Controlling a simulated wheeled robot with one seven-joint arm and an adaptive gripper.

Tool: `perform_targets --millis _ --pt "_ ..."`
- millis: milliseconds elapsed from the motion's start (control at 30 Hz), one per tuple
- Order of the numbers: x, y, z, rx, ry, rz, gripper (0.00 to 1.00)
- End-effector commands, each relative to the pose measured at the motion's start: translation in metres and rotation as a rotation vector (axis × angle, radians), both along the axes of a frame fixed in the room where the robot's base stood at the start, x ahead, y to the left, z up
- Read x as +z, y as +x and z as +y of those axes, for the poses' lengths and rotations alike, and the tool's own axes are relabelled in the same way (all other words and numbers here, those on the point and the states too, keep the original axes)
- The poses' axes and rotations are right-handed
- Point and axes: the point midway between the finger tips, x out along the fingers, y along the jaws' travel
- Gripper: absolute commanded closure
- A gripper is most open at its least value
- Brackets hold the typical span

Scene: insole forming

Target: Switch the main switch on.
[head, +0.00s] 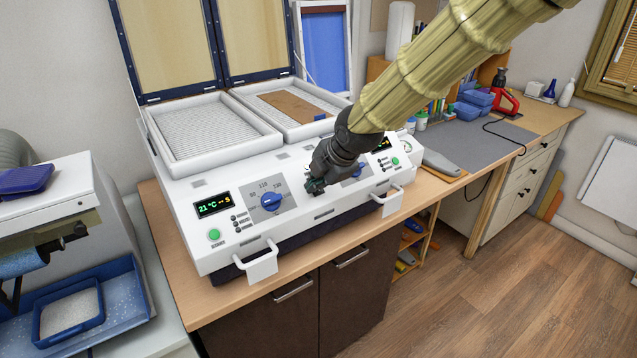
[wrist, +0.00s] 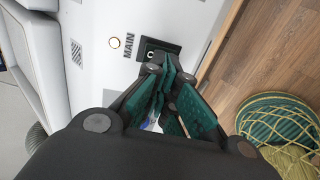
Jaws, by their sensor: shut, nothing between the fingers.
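The white forming machine (head: 290,222) stands on the wooden bench with a control panel along its front. In the head view my gripper (head: 315,186) is at the middle of the panel and hides the switch.
A blue dial (head: 271,202) and a lit display (head: 213,205) are left of my gripper; another lit display (head: 382,145) is to its right. Green buttons and two white front handles (head: 262,264) are nearby. The raised lids (head: 170,45) stand behind.

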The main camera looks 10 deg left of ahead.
Motion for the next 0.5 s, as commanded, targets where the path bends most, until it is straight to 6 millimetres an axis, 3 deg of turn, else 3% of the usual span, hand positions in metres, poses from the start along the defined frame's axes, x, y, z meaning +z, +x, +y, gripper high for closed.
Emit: perform_targets --millis 300,500 --pt "0.001 0.000 0.000 0.000 0.000 0.000 1.00" --pt "0.014 -0.006 -0.006 0.001 0.002 0.000 1.00"
